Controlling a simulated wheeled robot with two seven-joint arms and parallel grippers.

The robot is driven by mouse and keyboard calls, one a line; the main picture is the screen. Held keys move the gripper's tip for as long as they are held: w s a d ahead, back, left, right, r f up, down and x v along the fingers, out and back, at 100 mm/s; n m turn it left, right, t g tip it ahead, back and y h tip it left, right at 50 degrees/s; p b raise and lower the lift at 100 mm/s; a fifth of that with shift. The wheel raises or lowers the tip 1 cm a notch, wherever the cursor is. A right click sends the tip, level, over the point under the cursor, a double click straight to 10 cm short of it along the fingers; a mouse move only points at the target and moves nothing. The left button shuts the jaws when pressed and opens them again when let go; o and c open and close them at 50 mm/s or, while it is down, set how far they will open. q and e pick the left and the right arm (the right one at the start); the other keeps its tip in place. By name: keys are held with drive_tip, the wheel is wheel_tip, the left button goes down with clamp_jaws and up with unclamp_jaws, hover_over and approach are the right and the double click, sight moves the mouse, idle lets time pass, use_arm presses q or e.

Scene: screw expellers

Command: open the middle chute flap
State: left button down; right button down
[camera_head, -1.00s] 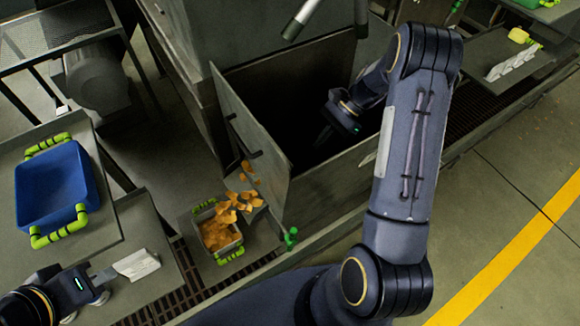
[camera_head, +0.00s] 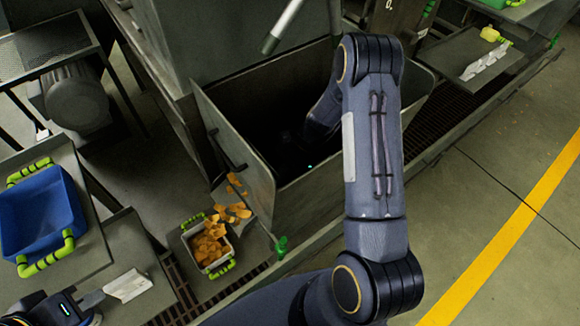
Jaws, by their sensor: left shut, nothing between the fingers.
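I cannot pick out the middle chute flap for sure. A grey metal box (camera_head: 262,192) stands open at the centre, with a dark inside. A small green knob (camera_head: 281,246) sits low at its front left corner. My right arm reaches over into the box. My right gripper (camera_head: 308,166) is in the dark there, only a small light showing clearly; its fingers cannot be made out. My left gripper (camera_head: 94,309) is at the lower left, shut and empty, close to a whitish scoop-like piece (camera_head: 128,285) and away from the box.
A small bin (camera_head: 222,262) of orange-yellow flakes sits left of the box. A blue tray (camera_head: 38,210) with green handles is on a table at left. A grey rod (camera_head: 282,27) hangs above the box. Floor with a yellow line (camera_head: 500,246) is clear at right.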

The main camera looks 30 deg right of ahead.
use_arm(q)
drive_tip(key=shift+r, duration=0.2)
use_arm(e)
drive_tip(key=shift+s+a+r, duration=0.1)
drive_tip(key=shift+a+r, duration=0.25)
drive_tip(key=shift+a, duration=0.3)
